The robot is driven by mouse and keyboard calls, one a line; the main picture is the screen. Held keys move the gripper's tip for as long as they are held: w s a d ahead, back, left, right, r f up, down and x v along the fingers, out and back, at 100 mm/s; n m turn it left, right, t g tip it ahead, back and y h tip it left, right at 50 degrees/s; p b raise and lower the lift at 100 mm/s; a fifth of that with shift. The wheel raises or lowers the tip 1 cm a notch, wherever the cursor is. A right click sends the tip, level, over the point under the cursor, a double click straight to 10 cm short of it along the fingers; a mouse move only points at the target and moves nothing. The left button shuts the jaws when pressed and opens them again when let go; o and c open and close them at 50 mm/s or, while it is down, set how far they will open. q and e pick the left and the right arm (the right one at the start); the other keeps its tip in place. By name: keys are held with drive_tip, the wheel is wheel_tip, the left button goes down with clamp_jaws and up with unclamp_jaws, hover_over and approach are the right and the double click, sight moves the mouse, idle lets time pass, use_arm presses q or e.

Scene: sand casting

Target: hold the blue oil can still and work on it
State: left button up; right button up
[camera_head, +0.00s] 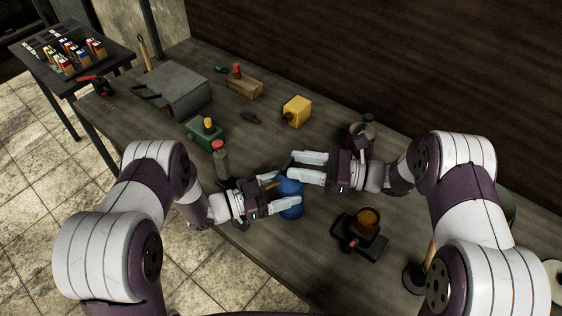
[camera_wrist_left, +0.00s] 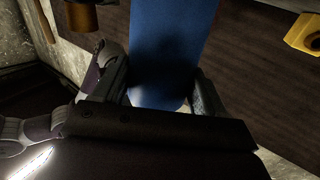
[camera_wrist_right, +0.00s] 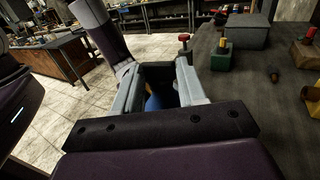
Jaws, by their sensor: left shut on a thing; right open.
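The blue oil can (camera_head: 291,206) is at the workbench's near side in the head view. My left gripper (camera_head: 284,190) is shut on it from the left, its fingers on either side of the body. In the left wrist view the blue body (camera_wrist_left: 170,45) stands between the two fingers. My right gripper (camera_head: 291,166) is open, just beyond and above the can, with its fingers pointing left. In the right wrist view a small patch of blue (camera_wrist_right: 154,102) shows between the open fingers. The can's top is mostly hidden, and I cannot tell whether the right fingers touch it.
A red-capped bottle (camera_head: 221,162) and a green box (camera_head: 204,136) stand left of the can. A yellow block (camera_head: 297,110) is farther back. A black stand with an amber cup (camera_head: 368,221) is to the right. The bench (camera_head: 260,150) has bare room between them.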

sight(291, 164)
drive_tip(key=a, duration=0.4)
drive_tip(key=shift+w+a+f, duration=0.1)
drive_tip(key=shift+w+a, duration=0.1)
drive_tip(key=shift+a, duration=0.15)
drive_tip(key=c, duration=0.7)
clamp_jaws()
drive_tip(key=shift+w+d+m+t, duration=0.1)
drive_tip(key=shift+w+m+t, duration=0.05)
drive_tip(key=shift+m+t, duration=0.3)
drive_tip(key=m+t, duration=0.1)
drive_tip(key=m+t+h, duration=0.1)
drive_tip(key=t, duration=0.1)
drive_tip(key=m+t+h, duration=0.1)
drive_tip(key=t, duration=0.1)
drive_tip(key=shift+w, duration=0.3)
drive_tip(key=shift+w+d+m+t+h, duration=0.15)
drive_tip(key=shift+m+t+h, duration=0.8)
drive_tip(key=shift+t, duration=0.2)
drive_tip(key=shift+w+d+m+t+h, duration=0.15)
drive_tip(key=shift+m+t+h, duration=0.7)
drive_tip(key=shift+m+t, duration=0.2)
drive_tip(key=shift+d+t, duration=0.1)
drive_tip(key=shift+t, duration=0.15)
